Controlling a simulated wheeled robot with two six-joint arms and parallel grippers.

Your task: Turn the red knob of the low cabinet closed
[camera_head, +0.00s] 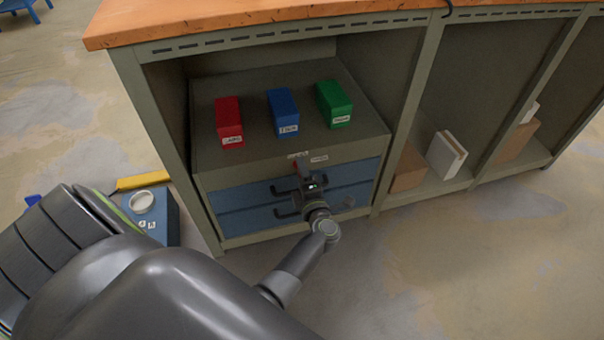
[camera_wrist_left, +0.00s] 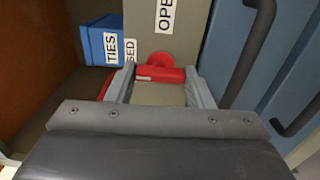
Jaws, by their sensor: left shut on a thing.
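The red knob (camera_wrist_left: 160,73) shows in the left wrist view, on the front of the low cabinet between the "OPEN" label (camera_wrist_left: 166,14) and a partly hidden label ending in "SED" (camera_wrist_left: 130,52). Its red bar lies between the fingers of my left gripper (camera_wrist_left: 160,82), which is shut on it. In the head view my left gripper (camera_head: 309,190) is at the cabinet front (camera_head: 237,208), just below the small labels, and only a bit of red (camera_head: 296,167) shows above it. My right gripper is not in view.
Red (camera_head: 229,122), blue (camera_head: 283,112) and green (camera_head: 334,103) boxes stand on top of the low cabinet under the orange bench top (camera_head: 250,18). Dark drawer handles (camera_head: 287,188) stick out near my gripper. A blue box (camera_head: 160,213) stands on the floor at left.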

